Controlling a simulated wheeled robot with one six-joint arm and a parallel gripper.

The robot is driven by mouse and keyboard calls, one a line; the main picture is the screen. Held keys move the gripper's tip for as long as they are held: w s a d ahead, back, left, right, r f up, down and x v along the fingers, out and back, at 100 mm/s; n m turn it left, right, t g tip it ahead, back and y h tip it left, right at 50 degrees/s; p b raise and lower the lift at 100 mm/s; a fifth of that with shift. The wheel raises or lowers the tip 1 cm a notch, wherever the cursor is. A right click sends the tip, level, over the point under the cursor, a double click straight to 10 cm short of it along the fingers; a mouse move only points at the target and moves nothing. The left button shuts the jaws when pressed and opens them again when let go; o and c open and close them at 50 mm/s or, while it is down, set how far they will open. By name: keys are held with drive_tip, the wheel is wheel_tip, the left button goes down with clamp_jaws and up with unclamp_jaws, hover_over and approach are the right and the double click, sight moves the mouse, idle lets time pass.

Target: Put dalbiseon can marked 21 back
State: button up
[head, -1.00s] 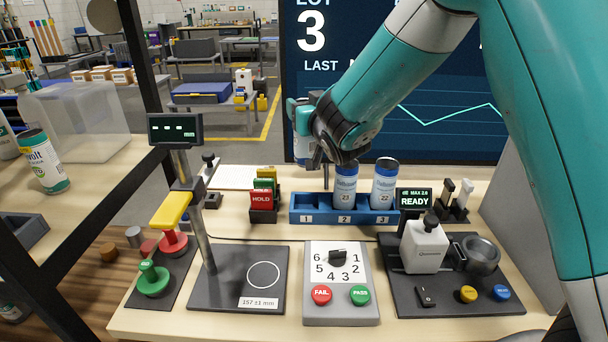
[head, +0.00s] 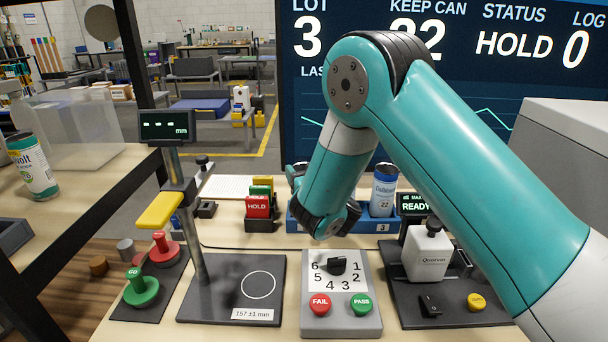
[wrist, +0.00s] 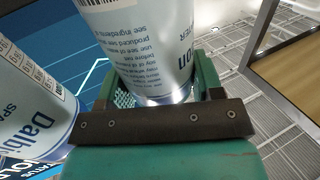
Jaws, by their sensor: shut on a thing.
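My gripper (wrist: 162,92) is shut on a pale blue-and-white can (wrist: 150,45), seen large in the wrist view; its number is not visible. In the head view only a teal edge of my gripper (head: 297,172) shows beside my arm, at the left end of the blue rack (head: 400,224). The held can is hidden there, so I cannot tell whether it touches the rack. Can 22 (head: 383,192) stands upright in slot 3. My arm covers slot 2. Another Dalbiseon can (wrist: 30,105) shows at left in the wrist view.
The red HOLD card (head: 257,207) and its holder stand just left of the rack. The height gauge (head: 198,235), dial box (head: 340,290) and printer unit (head: 427,255) stand in front. The screen (head: 470,60) behind reads keep can 22, status HOLD.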

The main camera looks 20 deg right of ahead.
drive_tip(key=shift+f, duration=0.1)
drive_tip(key=shift+f+b, duration=0.1)
drive_tip(key=shift+b, duration=0.2)
drive_tip(key=o, duration=1.2)
drive_tip(key=shift+r, duration=0.2)
drive_tip(key=s+b, duration=0.7)
drive_tip(key=shift+s+d+b, duration=0.25)
drive_tip(key=shift+d+b, duration=0.05)
drive_tip(key=shift+b, duration=0.1)
